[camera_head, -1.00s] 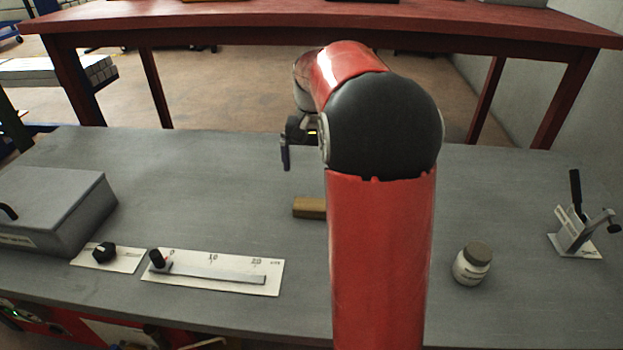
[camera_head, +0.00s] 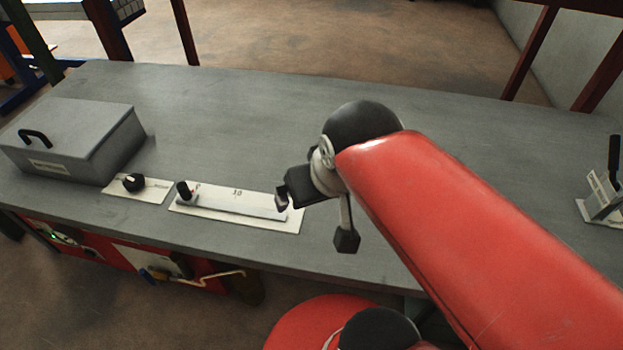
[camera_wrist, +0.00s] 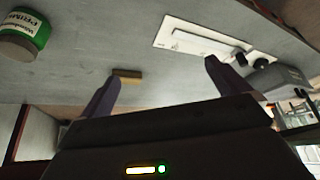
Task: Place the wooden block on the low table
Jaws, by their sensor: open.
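The wooden block (camera_wrist: 127,73) is a small brown bar lying on the grey tabletop (camera_wrist: 75,70) in the wrist view, just beyond the left fingertip. In the head view the block does not show; my red arm covers part of the table there. My gripper (camera_wrist: 163,70) is open and empty, its two dark fingers spread wide. In the head view my gripper (camera_head: 314,221) is over the front part of the grey table (camera_head: 230,120), near the right end of the slider panel. I cannot tell which surface is the low table.
A grey lidded box (camera_head: 70,140) stands at the left. Beside it are a knob panel (camera_head: 135,186) and a white slider panel (camera_head: 235,206). A lever device (camera_head: 603,195) is at the right edge. A jar with a green label (camera_wrist: 22,35) shows in the wrist view. The back middle is clear.

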